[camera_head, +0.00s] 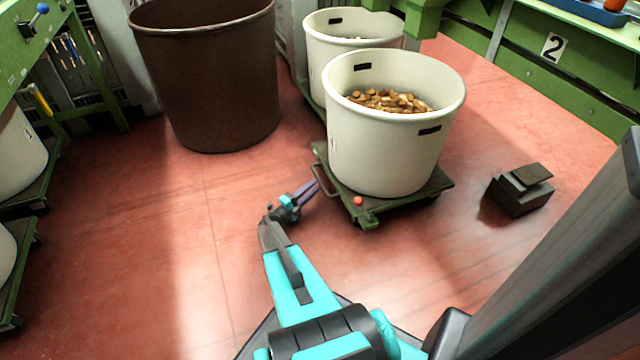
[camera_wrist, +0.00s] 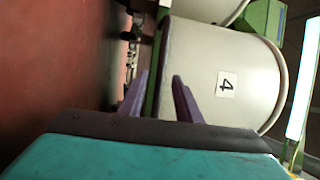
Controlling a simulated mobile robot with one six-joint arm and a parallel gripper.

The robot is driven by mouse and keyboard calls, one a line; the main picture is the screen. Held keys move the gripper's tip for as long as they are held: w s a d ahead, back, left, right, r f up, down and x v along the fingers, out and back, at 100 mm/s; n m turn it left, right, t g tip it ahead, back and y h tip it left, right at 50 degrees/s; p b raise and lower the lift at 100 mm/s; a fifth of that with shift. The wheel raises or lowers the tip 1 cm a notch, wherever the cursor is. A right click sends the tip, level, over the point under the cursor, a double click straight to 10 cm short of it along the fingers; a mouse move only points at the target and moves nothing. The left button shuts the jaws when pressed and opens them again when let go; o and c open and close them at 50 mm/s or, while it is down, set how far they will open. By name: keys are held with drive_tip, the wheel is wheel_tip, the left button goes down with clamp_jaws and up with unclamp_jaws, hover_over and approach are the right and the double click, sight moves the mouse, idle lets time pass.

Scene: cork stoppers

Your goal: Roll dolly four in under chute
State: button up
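Dolly four (camera_head: 435,187) is a low dark platform with green edges. It carries a white tub (camera_head: 385,150) part full of cork stoppers (camera_head: 390,100). The tub's number 4 label (camera_wrist: 226,84) shows in the wrist view. A loop handle (camera_head: 320,180) sticks out at the dolly's left side, near a red knob. My gripper (camera_head: 312,187) is low, with its purple fingers at the handle. In the wrist view its fingers (camera_wrist: 160,80) stand apart, with the dolly's green edge beyond them. I cannot make out the handle between them. The chute is not clearly identifiable.
Another white tub (camera_head: 325,30) stands close behind. A large brown bin (camera_head: 210,80) stands at the back left. A dark block (camera_head: 520,190) lies on the floor right of the dolly. A green bench marked 2 (camera_head: 553,46) is at right. Red floor is free at left and front.

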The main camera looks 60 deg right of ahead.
sight(320, 180)
drive_tip(key=shift+b+x, duration=0.65)
drive_tip(key=shift+x, duration=1.85)
clamp_jaws()
